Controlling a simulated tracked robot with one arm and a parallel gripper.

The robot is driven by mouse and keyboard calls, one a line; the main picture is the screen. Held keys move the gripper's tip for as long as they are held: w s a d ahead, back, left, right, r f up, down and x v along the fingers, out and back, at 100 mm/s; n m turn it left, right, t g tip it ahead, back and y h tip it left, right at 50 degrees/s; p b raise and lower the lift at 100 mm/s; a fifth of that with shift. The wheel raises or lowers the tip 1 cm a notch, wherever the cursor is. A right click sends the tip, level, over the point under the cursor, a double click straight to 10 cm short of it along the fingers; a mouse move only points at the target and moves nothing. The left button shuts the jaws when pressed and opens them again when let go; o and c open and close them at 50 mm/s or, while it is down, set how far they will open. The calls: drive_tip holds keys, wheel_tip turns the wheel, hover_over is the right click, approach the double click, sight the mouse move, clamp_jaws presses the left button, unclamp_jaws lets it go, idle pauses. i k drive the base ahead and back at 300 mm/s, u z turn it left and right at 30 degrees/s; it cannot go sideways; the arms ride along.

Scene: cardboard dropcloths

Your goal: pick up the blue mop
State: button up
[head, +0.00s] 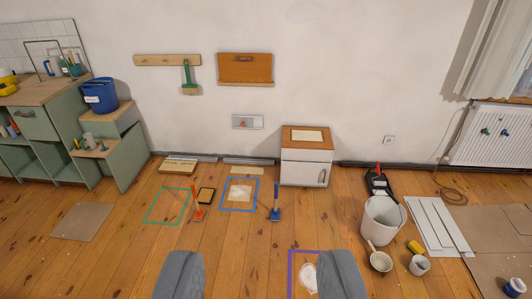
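The blue mop (276,205) is a small tool with an upright blue handle and a wider blue foot. It stands on the wooden floor just right of the blue outlined rectangle (256,197), in front of the white cabinet. My gripper (260,277) shows at the bottom of the head view as two grey fingers spread wide apart. It is open with nothing between the fingertips, and the mop stands farther off, beyond the fingers. A purple outlined rectangle (290,270) on the floor is partly hidden behind the right finger.
A similar red tool (197,204) stands left, beside a green outline (149,206). A green one (187,78) hangs on the wall. The white cabinet (305,169) is behind. A white bucket (383,222) and brush (380,260) stand right. Floor before the mop looks clear.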

sight(275, 216)
drive_tip(key=z, duration=0.05)
drive_tip(key=i, duration=3.55)
drive_tip(key=z, duration=0.15)
